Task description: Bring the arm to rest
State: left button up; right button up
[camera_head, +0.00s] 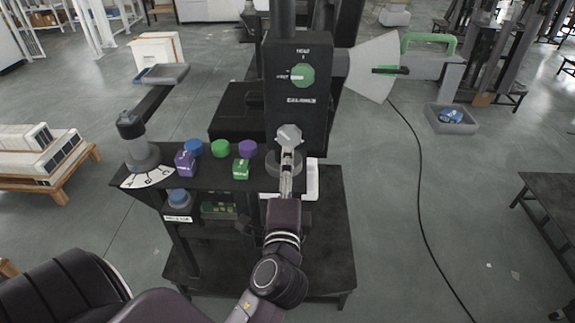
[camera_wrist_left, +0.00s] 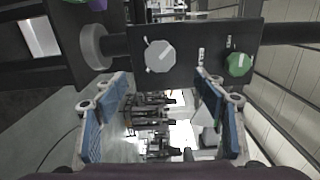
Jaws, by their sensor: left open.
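My left gripper (camera_head: 287,178) reaches up from the bottom of the head view to the front of the black column panel (camera_head: 283,90). In the left wrist view my left gripper (camera_wrist_left: 160,112) is open, with its blue finger pads apart and nothing between them. A grey octagonal knob (camera_head: 289,136) is on the lower part of the panel, just beyond the fingertips; it also shows in the left wrist view (camera_wrist_left: 160,56), apart from the pads. A green knob (camera_head: 302,75) sits higher on the panel, beside a pale fan-shaped plate (camera_head: 372,68). My right gripper is out of view.
A cable (camera_head: 421,180) crosses the open floor at right. A grey bin (camera_head: 451,119) stands beyond.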

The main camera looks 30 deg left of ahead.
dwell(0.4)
pick_arm(q)
jog(key=w+d+f+g+h, duration=0.1)
jog(key=d+f+h, duration=0.25)
jog(key=f, duration=0.75)
jog(key=w+d+f+g+h, duration=0.15)
jog(key=d+f, duration=0.25)
jog(key=f, duration=0.8)
jog(key=s+d+f+n+g+h, duration=0.15)
jog(key=s+f, duration=0.25)
jog(key=f, duration=0.5)
jog(key=s+d+f+m+g+h, duration=0.1)
jog(key=s+d+f+g+h, duration=0.15)
jog(key=f, duration=0.65)
jog(key=s+f+n+g, duration=0.2)
jog(key=s+f, duration=0.7)
jog(key=f, duration=0.1)
jog(key=s+a+f+n+g, duration=0.1)
jog(key=s+f+n+g, duration=0.1)
jog(key=s+f, duration=0.3)
jog(key=s+a+f+n+g, duration=0.1)
jog(key=s+f, duration=0.4)
jog(key=s, duration=0.9)
jog(key=s+a+f+n+g, duration=0.2)
jog(key=s+f+n, duration=0.2)
jog(key=s, duration=0.5)
jog(key=shift+s+f+g+h, duration=0.25)
jog(key=shift+f+g+h, duration=0.1)
jog(key=shift+f, duration=0.25)
